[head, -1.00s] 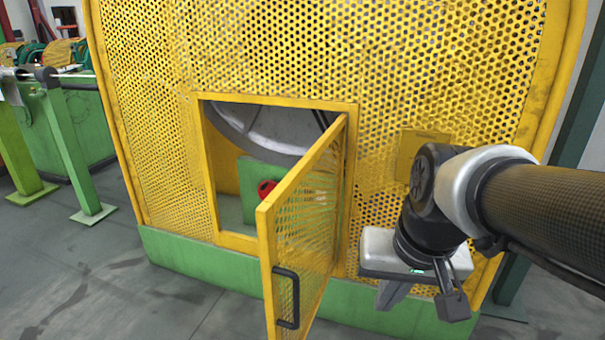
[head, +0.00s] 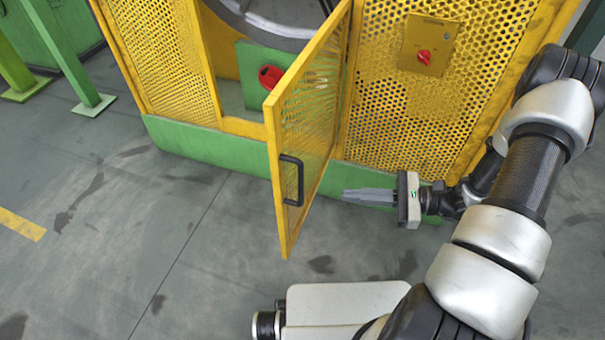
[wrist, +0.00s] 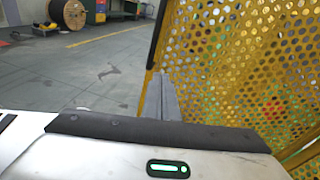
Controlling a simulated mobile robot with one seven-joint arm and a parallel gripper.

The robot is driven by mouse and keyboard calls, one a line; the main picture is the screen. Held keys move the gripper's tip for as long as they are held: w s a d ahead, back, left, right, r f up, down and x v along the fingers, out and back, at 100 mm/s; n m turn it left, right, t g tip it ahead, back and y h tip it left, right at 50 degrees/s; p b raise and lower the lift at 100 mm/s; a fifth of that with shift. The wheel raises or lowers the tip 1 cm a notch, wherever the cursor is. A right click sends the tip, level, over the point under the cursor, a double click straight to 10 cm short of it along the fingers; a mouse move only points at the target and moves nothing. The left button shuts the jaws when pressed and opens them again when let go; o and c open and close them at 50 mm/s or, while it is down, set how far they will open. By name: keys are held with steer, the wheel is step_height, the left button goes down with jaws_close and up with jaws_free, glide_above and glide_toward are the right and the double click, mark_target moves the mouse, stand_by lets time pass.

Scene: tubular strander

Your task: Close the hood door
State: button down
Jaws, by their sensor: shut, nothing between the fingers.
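The hood door (head: 310,125) is a yellow perforated panel standing open. It is hinged at the right side of the hood opening and swung out toward me. Its black handle (head: 291,180) is near the free edge. My gripper (head: 345,195) is low, just right of the door, with its fingers together, pointing left toward the panel. I cannot tell whether the fingertips touch it. In the wrist view the shut fingers (wrist: 165,95) show beside the door mesh (wrist: 240,60), with a dark bar, likely the handle (wrist: 157,38), beyond the tips.
The yellow hood (head: 160,60) stands on a green base (head: 205,146). A red rotary switch (head: 423,57) is on its front, right of the door. A red knob (head: 269,76) is inside the opening. Green posts (head: 72,65) stand at left. The grey floor in front is clear.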

step_height(320, 180, down, 2)
steer(key=d+m+t, duration=0.1)
steer(key=m+t, duration=0.2)
glide_toward(292, 181)
steer(key=shift+y, duration=0.3)
steer(key=x, duration=0.6)
steer(key=shift+w+a+f+b, duration=0.2)
steer(key=shift+f+b, duration=0.2)
steer(key=shift+t, duration=0.3)
